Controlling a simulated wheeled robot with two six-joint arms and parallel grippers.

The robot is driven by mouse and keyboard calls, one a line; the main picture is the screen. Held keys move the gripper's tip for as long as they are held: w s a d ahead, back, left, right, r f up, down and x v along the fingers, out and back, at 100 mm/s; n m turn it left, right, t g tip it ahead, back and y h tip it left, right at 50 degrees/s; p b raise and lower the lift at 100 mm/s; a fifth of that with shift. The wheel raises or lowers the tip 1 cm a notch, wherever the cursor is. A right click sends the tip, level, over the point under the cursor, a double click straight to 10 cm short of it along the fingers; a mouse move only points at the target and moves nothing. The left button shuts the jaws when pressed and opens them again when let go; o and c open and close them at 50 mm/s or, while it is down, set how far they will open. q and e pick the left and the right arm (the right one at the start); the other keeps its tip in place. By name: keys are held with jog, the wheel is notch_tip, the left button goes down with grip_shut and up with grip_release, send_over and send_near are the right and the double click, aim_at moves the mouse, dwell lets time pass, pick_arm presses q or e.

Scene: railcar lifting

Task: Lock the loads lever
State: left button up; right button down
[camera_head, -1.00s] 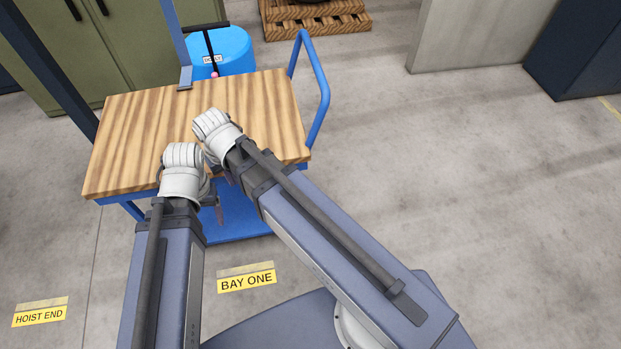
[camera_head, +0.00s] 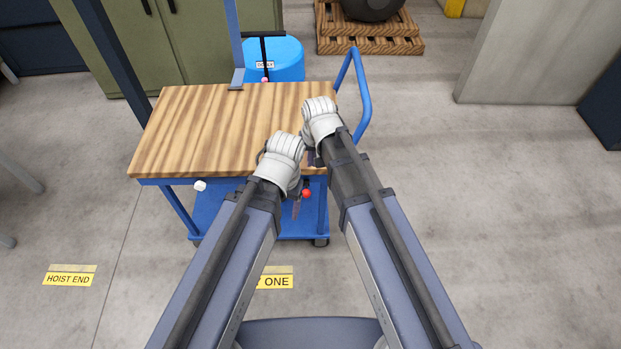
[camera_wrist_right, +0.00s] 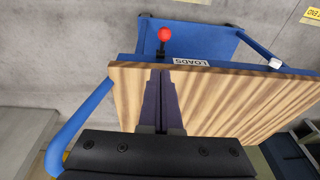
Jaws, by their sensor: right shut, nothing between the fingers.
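The loads lever is a black lever with a red ball knob (camera_wrist_right: 165,34). It sticks out from the blue frame below the wooden top, beside the LOADS label (camera_wrist_right: 190,62). The red knob also shows in the head view (camera_head: 307,194), between my two arms. My right gripper (camera_head: 312,158) is at the near right edge of the cart top. In the right wrist view its dark fingers (camera_wrist_right: 160,76) are together and empty, over the wood, pointing towards the lever but apart from it.
The wooden cart top (camera_head: 215,125) is bare near the front. A white-tipped handle (camera_head: 200,185) sticks out at the front left. A blue push handle (camera_head: 364,100) rises at the right. Floor to the right is clear.

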aim_at(308, 190)
jog(key=f+b, duration=0.8)
jog(key=w+a+f+b, duration=0.1)
jog(key=f+b, duration=0.3)
jog(key=f, duration=0.1)
jog(key=shift+b, duration=0.4)
jog(key=shift+a+f+b, duration=0.15)
jog(key=shift+f+b, duration=0.15)
jog(key=shift+b, duration=0.05)
